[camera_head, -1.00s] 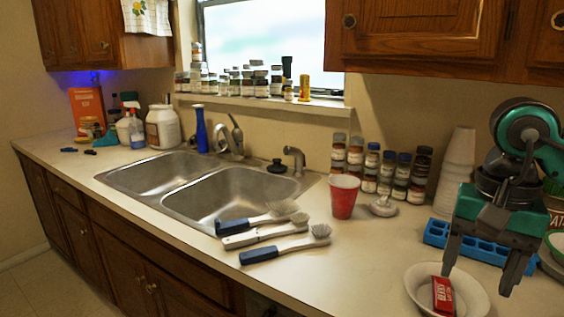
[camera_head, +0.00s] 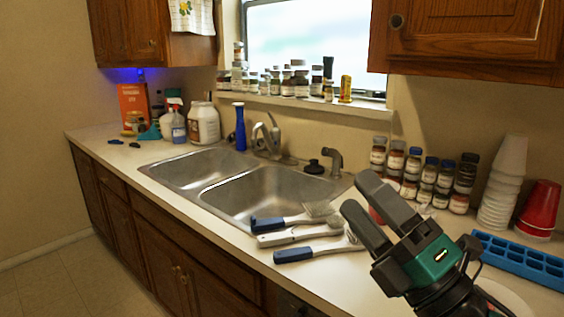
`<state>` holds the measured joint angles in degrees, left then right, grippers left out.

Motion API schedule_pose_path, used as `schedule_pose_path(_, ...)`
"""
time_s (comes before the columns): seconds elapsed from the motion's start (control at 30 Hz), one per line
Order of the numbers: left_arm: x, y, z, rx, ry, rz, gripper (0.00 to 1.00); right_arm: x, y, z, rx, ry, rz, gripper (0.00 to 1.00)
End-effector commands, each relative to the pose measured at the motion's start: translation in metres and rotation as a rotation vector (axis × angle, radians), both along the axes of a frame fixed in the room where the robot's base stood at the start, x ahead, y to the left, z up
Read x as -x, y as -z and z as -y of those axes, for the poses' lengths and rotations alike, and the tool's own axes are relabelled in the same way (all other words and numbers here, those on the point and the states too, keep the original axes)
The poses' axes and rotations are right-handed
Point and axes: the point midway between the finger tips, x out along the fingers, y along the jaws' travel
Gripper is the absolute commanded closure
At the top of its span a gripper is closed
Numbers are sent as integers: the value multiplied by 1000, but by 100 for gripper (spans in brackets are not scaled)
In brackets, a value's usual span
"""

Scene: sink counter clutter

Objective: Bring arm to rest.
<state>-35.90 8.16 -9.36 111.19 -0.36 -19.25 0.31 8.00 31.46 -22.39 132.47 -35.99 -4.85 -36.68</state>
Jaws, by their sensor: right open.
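My right gripper (camera_head: 360,194) is in the lower right of the head view, black with a green body. Its two fingers are apart with nothing between them, and they point up and to the left. The fingers overlap the view of the counter to the right of the brushes. A red cup (camera_head: 376,215) is mostly hidden behind them. My left gripper is not in view.
Several brushes (camera_head: 292,253) lie on the counter (camera_head: 330,288) in front of the double sink (camera_head: 262,190). Jars (camera_head: 414,165), stacked white cups (camera_head: 503,180), red cups (camera_head: 538,208) and a blue rack (camera_head: 520,258) stand behind and right. A white bowl (camera_head: 508,300) is partly hidden.

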Motion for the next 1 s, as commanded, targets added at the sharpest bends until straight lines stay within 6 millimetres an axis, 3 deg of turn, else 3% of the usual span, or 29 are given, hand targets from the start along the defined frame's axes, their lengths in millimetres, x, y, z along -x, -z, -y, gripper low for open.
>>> schedule_pose_path(0.1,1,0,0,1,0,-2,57,-19,49,38,-282,123,-356,33)
schedule_pose_path(0.23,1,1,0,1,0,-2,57,-18,124,74,-570,275,-740,33)
schedule_pose_path(0.4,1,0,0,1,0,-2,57,25,226,103,-903,504,-1200,33)
schedule_pose_path(0.5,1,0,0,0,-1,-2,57,58,267,108,-1031,620,-1391,33)
schedule_pose_path(0.7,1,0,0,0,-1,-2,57,118,315,109,-1200,809,-1656,33)
schedule_pose_path(0.97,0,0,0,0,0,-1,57,193,349,101,-1344,1039,-1921,33)
schedule_pose_path(1.0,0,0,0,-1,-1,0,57,188,352,101,-1348,1019,-1909,33)
